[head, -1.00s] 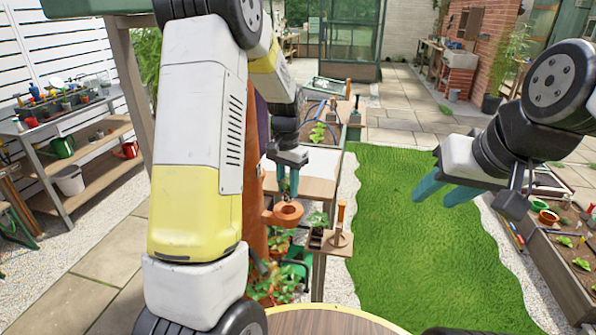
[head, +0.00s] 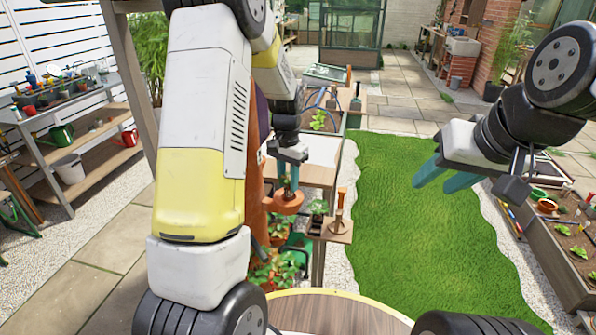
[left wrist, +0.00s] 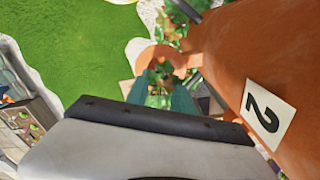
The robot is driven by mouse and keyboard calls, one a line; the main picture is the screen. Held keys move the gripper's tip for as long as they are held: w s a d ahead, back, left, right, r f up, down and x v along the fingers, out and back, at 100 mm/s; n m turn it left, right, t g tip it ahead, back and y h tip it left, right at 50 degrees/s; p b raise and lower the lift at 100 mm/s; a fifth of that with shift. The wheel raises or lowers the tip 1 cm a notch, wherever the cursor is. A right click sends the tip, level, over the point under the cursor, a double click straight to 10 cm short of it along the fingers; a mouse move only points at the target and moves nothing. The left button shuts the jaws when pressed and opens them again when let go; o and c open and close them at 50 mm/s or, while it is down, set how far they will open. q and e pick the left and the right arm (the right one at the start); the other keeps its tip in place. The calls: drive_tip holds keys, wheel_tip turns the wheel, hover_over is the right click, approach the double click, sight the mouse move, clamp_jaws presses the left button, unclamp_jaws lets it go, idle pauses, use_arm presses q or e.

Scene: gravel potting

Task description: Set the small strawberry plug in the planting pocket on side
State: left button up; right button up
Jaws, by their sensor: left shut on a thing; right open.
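The terracotta planter tower (head: 257,200) stands partly behind my left arm in the head view. It fills the right side of the left wrist view (left wrist: 235,70), with a "2" label. An orange planting pocket (head: 284,206) juts from it; its rim shows in the left wrist view (left wrist: 150,58). My left gripper (head: 291,163), teal-fingered, is shut on the small strawberry plug (head: 286,187) right over the pocket. The plug's lower end meets the pocket mouth in the picture; how deep it sits is unclear. My right gripper (head: 440,178) is open and empty above the grass.
A small wooden shelf (head: 330,232) right of the pocket bears a potted seedling (head: 318,210) and a wooden-handled tool (head: 340,205). Strawberry leaves (head: 275,268) grow lower on the tower. A raised bed (head: 560,255) stands at right. The grass (head: 420,240) is clear.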

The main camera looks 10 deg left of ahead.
use_arm(q)
drive_tip(key=shift+f, duration=1.25)
drive_tip(key=o, duration=0.8)
drive_tip(key=shift+o, duration=0.2)
drive_tip(key=o, duration=0.5)
drive_tip(key=shift+o, duration=0.2)
drive_tip(key=shift+r, duration=0.1)
drive_tip(key=shift+r, duration=4.45)
